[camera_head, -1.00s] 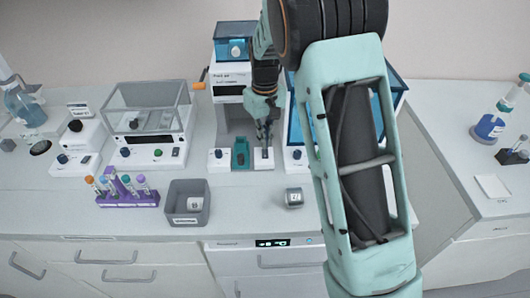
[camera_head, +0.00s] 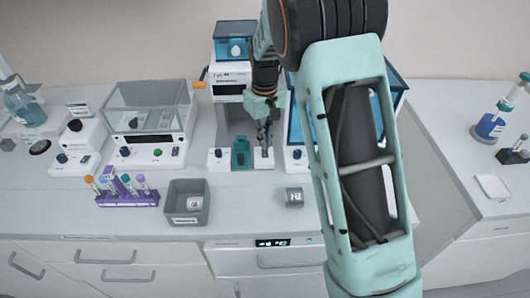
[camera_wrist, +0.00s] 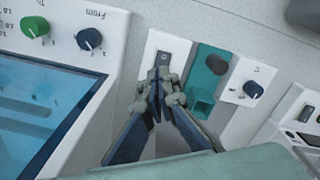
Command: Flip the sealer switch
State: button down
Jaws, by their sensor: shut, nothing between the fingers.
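A white panel (camera_wrist: 172,45) with a small dark rocker switch (camera_wrist: 162,59) lies just beyond my fingertips in the wrist view. It appears to be the sealer switch; I cannot read a label on it. In the head view the white panel (camera_head: 263,164) is at the front of the bench, and my fingers partly hide its switch. My gripper (camera_wrist: 160,84) is shut and empty, pointing down at the panel. In the head view my gripper (camera_head: 264,143) is right over the switch. I cannot tell whether the fingertips touch it.
A teal block (camera_wrist: 207,75) with a dark round knob sits beside the panel, then a white panel with a blue knob (camera_wrist: 252,90). On the other side is a blue-windowed box (camera_wrist: 45,95).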

jog(key=shift+f+b, duration=0.65)
jog(key=shift+f, duration=0.35)
jog(key=shift+r, duration=0.15)
jog(key=shift+r+p, duration=2.4)
jog(key=shift+r, duration=1.05)
